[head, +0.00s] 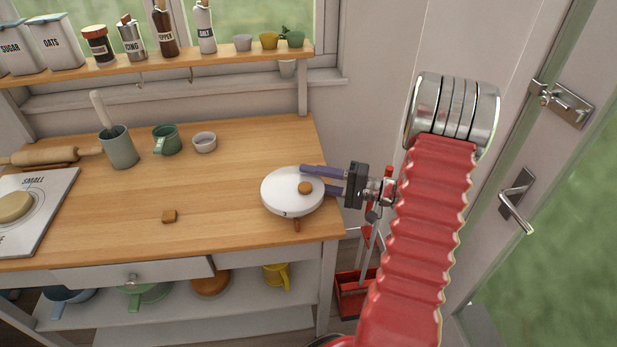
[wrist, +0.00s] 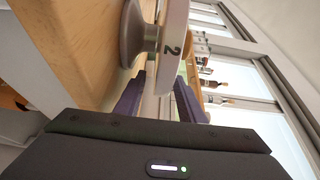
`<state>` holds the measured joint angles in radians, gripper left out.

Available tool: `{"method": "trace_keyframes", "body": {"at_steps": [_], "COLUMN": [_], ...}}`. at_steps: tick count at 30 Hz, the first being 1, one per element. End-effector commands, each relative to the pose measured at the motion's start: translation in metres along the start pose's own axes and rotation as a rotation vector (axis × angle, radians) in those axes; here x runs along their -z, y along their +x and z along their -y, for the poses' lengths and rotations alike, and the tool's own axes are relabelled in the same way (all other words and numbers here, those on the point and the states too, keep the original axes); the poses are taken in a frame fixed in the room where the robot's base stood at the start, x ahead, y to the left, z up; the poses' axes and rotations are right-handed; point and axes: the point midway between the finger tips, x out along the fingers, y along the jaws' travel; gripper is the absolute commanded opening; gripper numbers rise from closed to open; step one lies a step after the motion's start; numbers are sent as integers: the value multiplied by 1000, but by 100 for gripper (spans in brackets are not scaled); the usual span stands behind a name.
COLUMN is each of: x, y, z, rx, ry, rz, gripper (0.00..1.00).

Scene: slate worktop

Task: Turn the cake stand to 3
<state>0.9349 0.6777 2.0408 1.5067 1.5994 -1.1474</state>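The cake stand (head: 285,198) is a round white turntable near the right end of the wooden worktop. A "3" shows on its front rim, slightly left of a small red-brown marker (head: 296,225) at the worktop's front. A small brown piece (head: 305,188) is on its top. In the wrist view the stand's rim (wrist: 174,35) carries a "2", with its grey foot (wrist: 132,35) beside it. My gripper (head: 318,178) is at the stand's right side, its purple fingers apart. The wrist view shows the fingers (wrist: 158,98) on either side of the rim's line; contact cannot be told.
A grey crock (head: 119,148), green mug (head: 166,139) and small pale bowl (head: 204,142) stand at the back. A white board (head: 50,215) is at left. The shelf (head: 220,55) holds jars and pots.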

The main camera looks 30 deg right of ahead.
Motion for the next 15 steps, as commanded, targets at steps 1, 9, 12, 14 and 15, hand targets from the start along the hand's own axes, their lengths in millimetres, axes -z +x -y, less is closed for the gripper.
{"method": "trace_keyframes", "body": {"at_steps": [1, 9, 12, 14, 15], "x": [0, 0, 0, 0, 0], "y": [5, 10, 9, 9, 9], "z": [0, 0, 0, 0, 0], "rx": [0, 1, 1, 1, 0], "ry": [0, 0, 0, 0, 0], "rz": [2, -1, -1, -1, -1], "gripper": [36, 36, 36, 33, 30]}}
